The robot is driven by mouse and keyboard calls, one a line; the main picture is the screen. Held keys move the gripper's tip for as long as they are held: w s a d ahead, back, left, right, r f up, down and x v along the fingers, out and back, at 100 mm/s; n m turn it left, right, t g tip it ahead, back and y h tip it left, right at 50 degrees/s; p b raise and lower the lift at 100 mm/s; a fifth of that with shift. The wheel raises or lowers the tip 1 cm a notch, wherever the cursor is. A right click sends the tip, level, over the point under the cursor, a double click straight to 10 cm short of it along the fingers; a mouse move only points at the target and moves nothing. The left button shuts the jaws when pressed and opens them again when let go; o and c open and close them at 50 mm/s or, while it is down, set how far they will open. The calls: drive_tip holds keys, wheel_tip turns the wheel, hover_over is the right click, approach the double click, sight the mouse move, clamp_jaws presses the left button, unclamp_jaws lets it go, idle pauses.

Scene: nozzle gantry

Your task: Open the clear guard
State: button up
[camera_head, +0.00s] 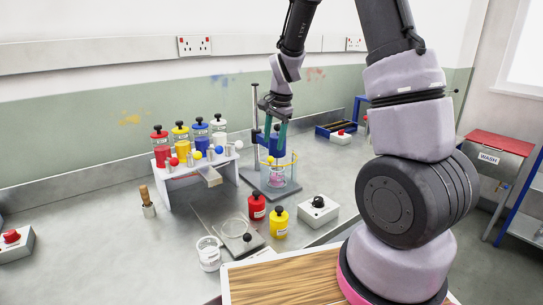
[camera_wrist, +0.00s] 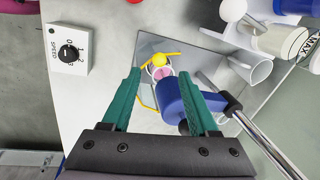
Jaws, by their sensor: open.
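The clear guard (camera_head: 293,174) is a see-through curved shield with a yellow rim, standing around a pink-filled vessel (camera_head: 276,182) on the mixer stand. Its yellow knob (camera_head: 270,160) sits at the rim and also shows in the wrist view (camera_wrist: 159,59). The blue mixer head (camera_wrist: 183,101) is above the vessel and partly covers it in the wrist view. My gripper (camera_head: 271,146) points down over the stand with green fingers apart and empty. In the wrist view the knob lies just beyond and between the fingertips (camera_wrist: 160,72); I cannot tell the height gap.
A metal post (camera_head: 255,120) rises behind the stand. A rack of coloured bottles (camera_head: 188,165) stands left. Red (camera_head: 256,207) and yellow (camera_head: 279,223) bottles and a speed control box (camera_head: 318,211) stand in front.

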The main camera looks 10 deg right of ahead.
sight(271, 157)
drive_tip(key=f, duration=0.4)
drive_tip(key=w+f, duration=0.1)
drive_tip(key=f, duration=0.1)
drive_tip(key=shift+a+f, duration=0.35)
clamp_jaws()
idle(1.1)
